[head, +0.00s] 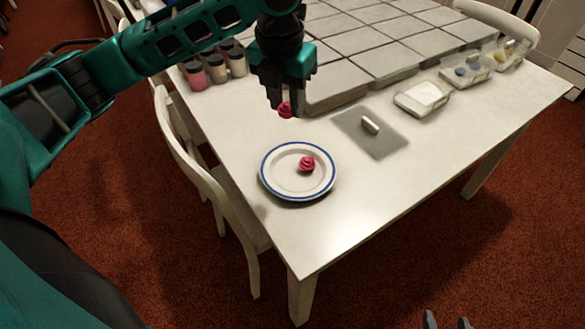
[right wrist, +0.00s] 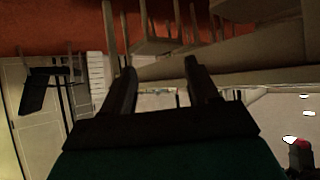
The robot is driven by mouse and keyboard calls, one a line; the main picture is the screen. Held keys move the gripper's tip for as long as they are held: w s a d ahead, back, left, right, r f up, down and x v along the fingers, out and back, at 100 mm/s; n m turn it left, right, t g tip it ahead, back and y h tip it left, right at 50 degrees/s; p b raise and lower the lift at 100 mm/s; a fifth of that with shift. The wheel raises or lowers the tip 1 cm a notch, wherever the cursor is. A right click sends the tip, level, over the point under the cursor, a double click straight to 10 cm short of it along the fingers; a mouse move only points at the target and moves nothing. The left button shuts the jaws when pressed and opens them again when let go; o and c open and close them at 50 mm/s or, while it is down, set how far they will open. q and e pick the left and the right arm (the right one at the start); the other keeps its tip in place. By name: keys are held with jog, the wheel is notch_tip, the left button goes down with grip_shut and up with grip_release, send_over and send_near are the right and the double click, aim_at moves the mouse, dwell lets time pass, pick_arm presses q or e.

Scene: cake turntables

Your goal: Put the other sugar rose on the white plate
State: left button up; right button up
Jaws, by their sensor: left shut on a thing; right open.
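A white plate with a blue rim (head: 278,184) lies near the table's front left edge. One pink sugar rose (head: 307,164) lies on it, right of its middle. My left gripper (head: 284,104) is shut on the other pink sugar rose (head: 286,110) and holds it above the table, just beyond the plate's far side in the head view. The fingers partly hide this rose. My right gripper (head: 447,322) is at the bottom edge of the head view, away from the table. In the right wrist view its fingers (right wrist: 160,75) are apart with nothing between them.
A grey mat (head: 385,143) with a small pale cylinder (head: 370,125) lies right of the plate. Several jars (head: 217,70) stand at the back left. The front right tabletop is clear.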

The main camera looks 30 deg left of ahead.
pick_arm(q)
notch_tip(320, 180, down, 13)
jog(key=shift+f+b, duration=0.2)
jog(key=shift+b, duration=0.85)
notch_tip(320, 180, down, 4)
jog(key=shift+r+b, duration=0.1)
jog(key=shift+b, duration=0.35)
jog(key=shift+f, duration=0.35)
pick_arm(e)
jog(key=shift+w+a+f+y, duration=0.3)
jog(key=shift+w+a+f, duration=0.15)
jog(key=shift+a+f, duration=0.15)
pick_arm(q)
jog(key=shift+f, duration=0.1)
jog(key=o, duration=0.7)
pick_arm(e)
jog(key=shift+f, duration=0.1)
